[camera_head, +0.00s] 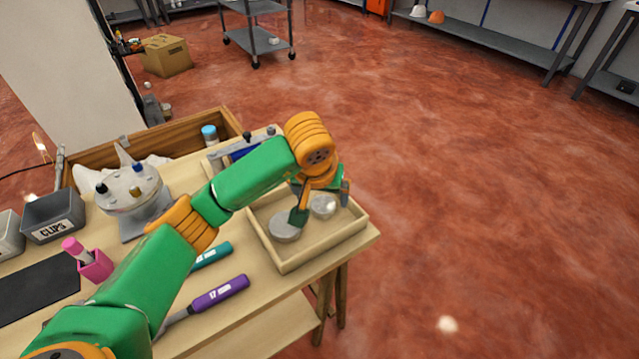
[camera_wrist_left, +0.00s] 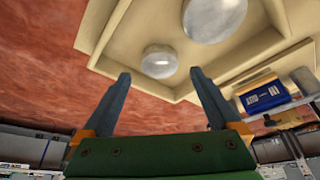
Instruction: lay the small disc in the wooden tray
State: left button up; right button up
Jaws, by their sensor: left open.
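The wooden tray (camera_head: 322,249) sits at the table's right corner. The small grey disc (camera_head: 323,207) lies on its floor towards the right side. A larger grey disc (camera_head: 284,229) lies to its left, apart from it. My left gripper (camera_head: 322,202) is over the tray near the small disc and partly hides the view. In the left wrist view the fingers (camera_wrist_left: 162,86) are spread and empty, with the small disc (camera_wrist_left: 158,63) showing beyond the gap between the tips. The larger disc (camera_wrist_left: 213,17) is at that view's top. My right gripper is not in view.
The purple-handled tool (camera_head: 220,293) and the teal-handled tool (camera_head: 212,256) lie left of the tray. The grey round fixture (camera_head: 131,190), pink cup (camera_head: 96,265) and CLIPS bin (camera_head: 52,216) stand farther left. Open floor lies right of the table.

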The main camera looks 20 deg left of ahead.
pick_arm(q)
jog(key=p+v, duration=0.1)
jog(key=v, duration=0.7)
jog(key=shift+r, duration=0.3)
jog(key=shift+s, duration=0.1)
